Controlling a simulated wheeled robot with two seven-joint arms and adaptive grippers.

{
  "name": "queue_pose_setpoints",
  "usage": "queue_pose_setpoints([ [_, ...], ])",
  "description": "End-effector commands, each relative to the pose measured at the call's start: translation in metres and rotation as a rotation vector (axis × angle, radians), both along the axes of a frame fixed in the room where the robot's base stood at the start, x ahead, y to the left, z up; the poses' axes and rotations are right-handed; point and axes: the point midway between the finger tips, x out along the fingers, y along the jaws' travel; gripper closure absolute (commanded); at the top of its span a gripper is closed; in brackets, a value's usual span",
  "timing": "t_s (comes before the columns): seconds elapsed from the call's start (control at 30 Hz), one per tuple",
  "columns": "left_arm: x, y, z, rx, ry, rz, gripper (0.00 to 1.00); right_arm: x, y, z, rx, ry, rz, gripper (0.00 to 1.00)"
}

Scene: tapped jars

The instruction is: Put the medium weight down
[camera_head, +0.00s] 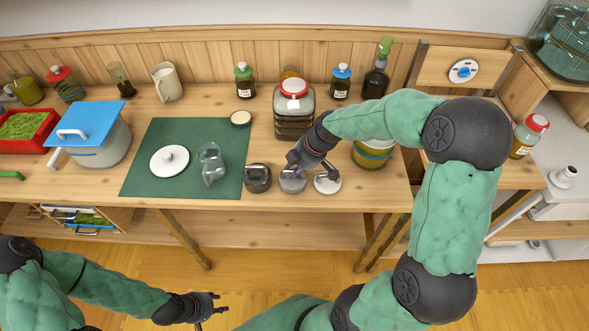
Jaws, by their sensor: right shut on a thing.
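Three round weights with handles stand in a row near the table's front edge: a dark one (257,178), a grey middle one (292,182) and a pale one (328,184). The grey middle one appears to be the medium weight. My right gripper (298,169) reaches down over it from the right and is shut on its handle. The fingers hide part of its top. It is level with its neighbours, but I cannot tell if its base touches the table. My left gripper (217,304) is open and empty, low in front of the table.
A green mat (150,185) with a white lid, a glass and a small jar lies left of the weights. A large red-lidded jar (294,112) stands behind them, a yellow-banded pot (371,158) to the right. A blue-lidded pot (103,140) is at left.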

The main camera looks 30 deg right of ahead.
Motion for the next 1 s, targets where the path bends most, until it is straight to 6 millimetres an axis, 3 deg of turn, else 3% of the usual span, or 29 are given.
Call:
queue_pose_setpoints([
  [0.27,0.0,0.0,-0.003,0.0,-0.001,0.0,0.6,0.001,-0.001,-0.001,-0.001,-0.004,0.0,1.0],
  [0.3,0.0,0.0,-0.003,0.0,-0.001,0.0,0.6,0.0,0.0,-0.002,0.0,-0.001,0.0,0.72],
  [0.37,0.0,0.0,-0.002,0.0,0.0,0.0,0.6,0.0,0.0,-0.001,0.0,-0.001,0.0,0.55],
  [0.77,0.0,0.0,0.0,0.0,-0.001,0.0,0.6,0.0,0.0,0.001,0.0,-0.001,0.0,0.54],
  [1.0,0.0,0.0,0.013,0.0,0.0,0.0,0.6,-0.008,-0.009,0.031,-0.002,-0.005,-0.003,0.54],
])
